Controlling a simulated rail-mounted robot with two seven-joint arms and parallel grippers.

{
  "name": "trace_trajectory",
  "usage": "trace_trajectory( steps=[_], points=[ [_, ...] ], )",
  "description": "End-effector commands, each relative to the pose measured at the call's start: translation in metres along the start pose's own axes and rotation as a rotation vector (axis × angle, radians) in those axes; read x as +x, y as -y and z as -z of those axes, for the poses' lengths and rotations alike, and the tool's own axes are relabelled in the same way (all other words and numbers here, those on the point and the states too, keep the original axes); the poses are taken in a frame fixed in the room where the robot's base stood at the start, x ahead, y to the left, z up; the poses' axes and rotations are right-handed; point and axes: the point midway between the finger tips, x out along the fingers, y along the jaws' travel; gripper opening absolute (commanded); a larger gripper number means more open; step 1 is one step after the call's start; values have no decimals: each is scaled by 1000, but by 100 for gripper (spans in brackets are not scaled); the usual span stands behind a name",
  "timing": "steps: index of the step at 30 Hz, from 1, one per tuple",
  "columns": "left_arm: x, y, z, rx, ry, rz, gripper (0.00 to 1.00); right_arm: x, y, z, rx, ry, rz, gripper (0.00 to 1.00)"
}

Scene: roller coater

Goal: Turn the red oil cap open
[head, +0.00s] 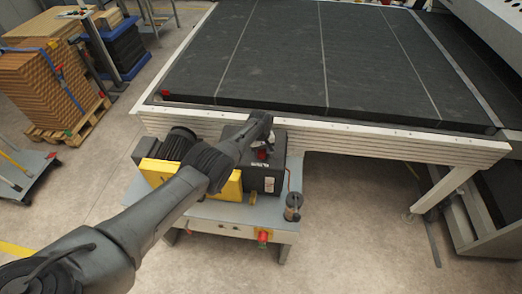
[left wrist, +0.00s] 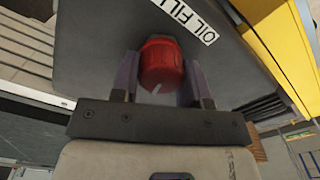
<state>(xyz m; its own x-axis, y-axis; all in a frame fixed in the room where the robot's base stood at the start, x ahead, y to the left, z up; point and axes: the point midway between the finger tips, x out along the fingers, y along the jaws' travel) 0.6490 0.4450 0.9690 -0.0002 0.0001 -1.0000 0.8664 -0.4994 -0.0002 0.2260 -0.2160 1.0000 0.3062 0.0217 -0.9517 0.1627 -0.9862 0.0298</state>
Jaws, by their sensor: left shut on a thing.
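The red oil cap (left wrist: 161,64) sits on a dark grey housing, next to a white label reading "OIL FILL" (left wrist: 196,20) in the left wrist view. It has a white mark on its face. My left gripper (left wrist: 160,80) has one finger on each side of the cap and is shut on it. In the head view the cap shows as a small red spot (head: 262,155) on the dark pump unit (head: 265,178), just below the end of my left arm. My right gripper is in neither view.
The pump unit stands on a grey cart with a red button (head: 263,236) and a small cylinder (head: 293,206). A yellow block (head: 228,187) is beside the housing. A large dark-topped table (head: 290,60) is behind. Stacked boards (head: 45,80) stand at the left.

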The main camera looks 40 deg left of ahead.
Motion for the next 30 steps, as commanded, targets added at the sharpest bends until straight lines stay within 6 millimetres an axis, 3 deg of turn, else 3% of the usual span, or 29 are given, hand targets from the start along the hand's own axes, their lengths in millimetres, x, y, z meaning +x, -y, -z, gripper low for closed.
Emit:
trace_trajectory(
  steps=[8, 9, 16, 24, 30],
  points=[
    [-3, -2, 0, 1, 0, -3, 18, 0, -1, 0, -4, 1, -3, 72],
    [-3, -2, 0, 1, 0, -3, 45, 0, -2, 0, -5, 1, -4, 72],
    [-1, -1, 0, 1, 0, -1, 67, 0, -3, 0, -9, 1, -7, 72],
    [-2, 0, 0, 1, 0, -1, 67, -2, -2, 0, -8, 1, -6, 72],
    [-21, 0, 0, 1, 0, 0, 67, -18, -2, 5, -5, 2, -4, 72]
  ],
)
